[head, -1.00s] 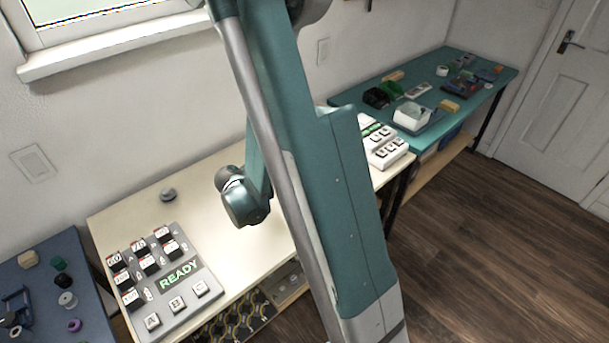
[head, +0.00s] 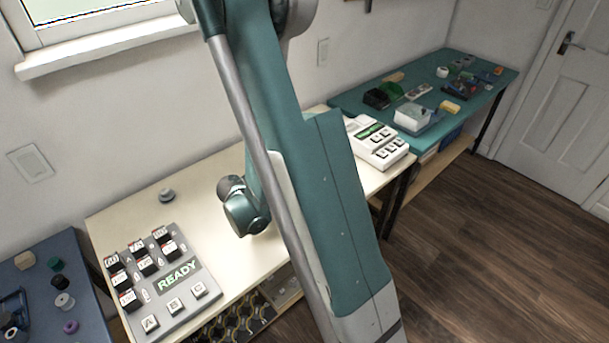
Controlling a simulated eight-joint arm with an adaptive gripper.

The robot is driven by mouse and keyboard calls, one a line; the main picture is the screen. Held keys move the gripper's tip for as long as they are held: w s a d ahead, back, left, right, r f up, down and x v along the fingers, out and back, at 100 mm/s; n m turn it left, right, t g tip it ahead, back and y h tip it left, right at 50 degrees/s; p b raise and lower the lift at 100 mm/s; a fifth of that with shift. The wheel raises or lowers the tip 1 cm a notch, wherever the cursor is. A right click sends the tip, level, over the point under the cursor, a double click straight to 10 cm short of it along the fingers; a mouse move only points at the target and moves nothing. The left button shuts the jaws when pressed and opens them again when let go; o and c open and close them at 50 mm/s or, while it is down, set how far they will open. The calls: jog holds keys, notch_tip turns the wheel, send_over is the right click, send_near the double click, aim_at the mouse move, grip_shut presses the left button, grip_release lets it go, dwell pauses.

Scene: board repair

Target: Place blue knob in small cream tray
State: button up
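I cannot pick out a blue knob for certain. Several small knobs stand on the blue table (head: 90,322) at the lower left, among them a dark teal one (head: 56,265), a black one (head: 59,282) and a purple one (head: 71,327). A pale, cream-white open container (head: 411,116) on the teal table at the right may be the small cream tray; its inside is too small to read. My arm crosses the middle of the head view, with a rounded joint over the cream table. My gripper does not show, so its hold is hidden.
The cream table (head: 210,175) bears a READY panel (head: 178,277), a grey knob (head: 167,195) and a white keypad device (head: 377,146). The teal table (head: 350,102) carries several small parts and a yellow block (head: 449,106). Open wooden floor lies at the right.

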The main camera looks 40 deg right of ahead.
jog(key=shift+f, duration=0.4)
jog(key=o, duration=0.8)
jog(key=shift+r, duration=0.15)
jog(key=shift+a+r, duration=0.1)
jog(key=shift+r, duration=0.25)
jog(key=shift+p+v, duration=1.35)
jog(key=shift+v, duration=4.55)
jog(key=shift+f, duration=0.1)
